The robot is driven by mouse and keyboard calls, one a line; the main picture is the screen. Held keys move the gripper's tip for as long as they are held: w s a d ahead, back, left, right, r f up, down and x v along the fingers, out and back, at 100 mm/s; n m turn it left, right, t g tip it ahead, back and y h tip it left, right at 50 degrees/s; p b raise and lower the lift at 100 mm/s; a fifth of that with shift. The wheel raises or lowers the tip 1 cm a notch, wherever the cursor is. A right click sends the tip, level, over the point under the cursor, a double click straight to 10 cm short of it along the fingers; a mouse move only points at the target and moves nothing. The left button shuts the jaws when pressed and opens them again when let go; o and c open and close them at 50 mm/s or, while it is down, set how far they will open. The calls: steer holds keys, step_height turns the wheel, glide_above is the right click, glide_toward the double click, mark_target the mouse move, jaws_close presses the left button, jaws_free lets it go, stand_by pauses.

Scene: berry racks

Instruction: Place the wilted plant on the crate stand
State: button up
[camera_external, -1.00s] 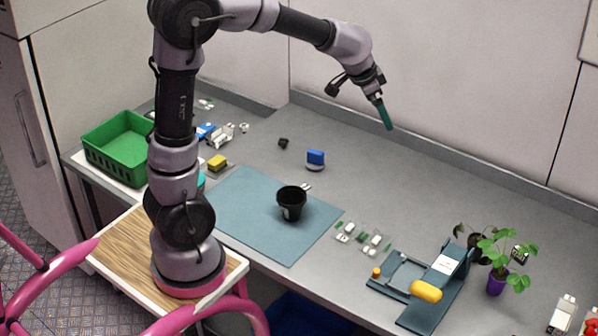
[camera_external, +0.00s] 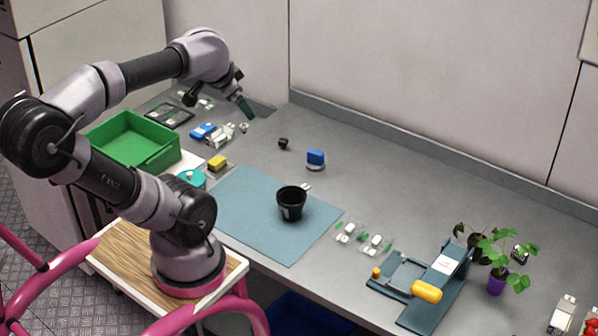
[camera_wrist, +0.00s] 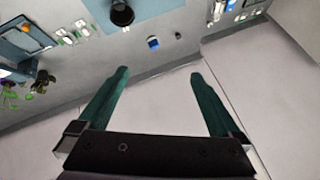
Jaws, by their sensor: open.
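The plant that looks wilted, with drooping leaves in a dark pot (camera_external: 479,248), stands at the right of the bench, partly hidden behind a leafy green plant in a purple pot (camera_external: 496,282). Both appear small at the left edge of the wrist view, where the dark one (camera_wrist: 42,80) is hard to make out. I cannot pick out a crate stand for certain; a green crate (camera_external: 158,157) sits at the bench's left end. My gripper (camera_external: 246,108) is raised over the back left of the bench, far from the plants. Its green fingers (camera_wrist: 158,75) are apart with nothing between them.
An empty black pot (camera_external: 291,204) stands on a blue mat (camera_external: 250,238). A blue fixture with a yellow handle (camera_external: 426,292) lies left of the plants. Small parts are scattered at the back left. The back middle of the bench is mostly clear, with a wall behind.

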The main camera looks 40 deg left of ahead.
steer(key=w+d+f+m+h, duration=0.2)
steer(key=w+d, duration=0.7)
steer(key=w, duration=0.5)
steer(key=m+g+h, duration=0.2)
steer(key=m+h, duration=0.2)
steer(key=h, duration=0.3)
glide_above(477, 242)
steer(key=s+a, duration=0.3)
steer(key=a, duration=0.2)
step_height(477, 242, down, 30)
steer(key=x, duration=0.6)
steer(key=shift+s+d+f, duration=0.2)
steer(key=shift+d, duration=0.05)
steer(key=shift+w+a+x, duration=0.15)
steer(key=shift+x, duration=1.35)
steer(key=shift+w+a+x, duration=0.1)
steer(key=shift+w+x, duration=0.1)
steer(key=shift+x, duration=1.3)
steer(key=shift+c, duration=0.3)
